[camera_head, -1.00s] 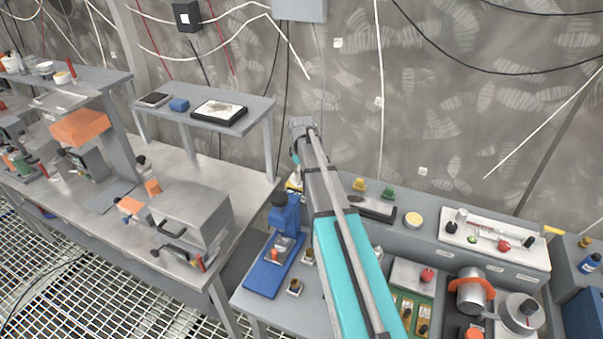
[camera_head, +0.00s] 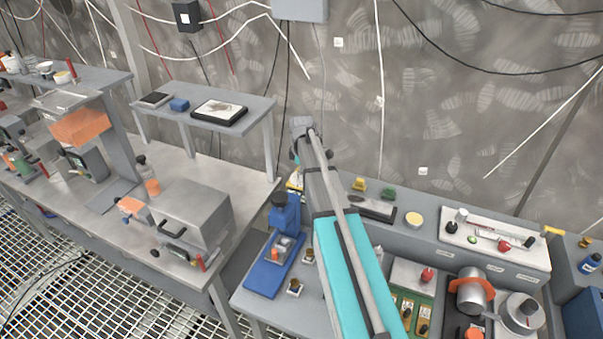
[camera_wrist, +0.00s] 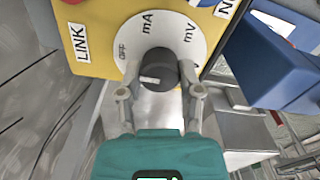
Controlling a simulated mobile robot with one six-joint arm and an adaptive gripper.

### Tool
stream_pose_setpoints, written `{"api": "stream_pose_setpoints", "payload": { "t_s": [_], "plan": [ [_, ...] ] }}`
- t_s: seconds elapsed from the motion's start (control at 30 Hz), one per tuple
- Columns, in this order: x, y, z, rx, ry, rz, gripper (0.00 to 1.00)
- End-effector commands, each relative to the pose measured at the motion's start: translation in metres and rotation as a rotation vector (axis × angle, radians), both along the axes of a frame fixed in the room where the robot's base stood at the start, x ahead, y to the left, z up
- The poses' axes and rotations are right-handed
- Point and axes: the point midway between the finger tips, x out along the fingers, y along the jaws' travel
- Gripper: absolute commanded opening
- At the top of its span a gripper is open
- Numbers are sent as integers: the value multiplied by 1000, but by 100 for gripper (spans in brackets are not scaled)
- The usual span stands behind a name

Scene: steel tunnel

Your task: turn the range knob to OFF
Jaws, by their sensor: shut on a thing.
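The range knob (camera_wrist: 158,70) is black with a short white mark near its lower left edge. It sits on a round white dial (camera_wrist: 188,58) lettered OFF at the left, mA at the top and mV at the upper right. The dial is on a yellow panel (camera_wrist: 100,32). My gripper (camera_wrist: 160,92) is shut on the knob, one finger on each side. I cannot tell exactly which label the mark points at. In the head view my arm hides the knob.
In the wrist view, a blue block (camera_wrist: 285,75) stands close at the right. In the head view, a blue stand (camera_head: 283,235) and a shelf strip with a white tray (camera_head: 494,240) flank my arm. A grey metal box (camera_head: 190,215) is on the left bench.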

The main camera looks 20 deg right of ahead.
Motion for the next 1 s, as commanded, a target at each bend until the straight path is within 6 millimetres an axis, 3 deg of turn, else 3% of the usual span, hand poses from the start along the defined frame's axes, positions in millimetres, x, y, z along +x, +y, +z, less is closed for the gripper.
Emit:
{"api": "stream_pose_setpoints", "payload": {
  "t_s": [0.13, 0.17, 0.33, 1.0],
  "plan": [
    [-1, 0, 0, 1, 2, 1, 0],
    [-1, 0, 0, 1, 2, 1, 52],
    [-1, 0, 0, 1, 2, 0, 81],
    [0, 0, 6, 0, 0, -1, 81]
  ]
}}
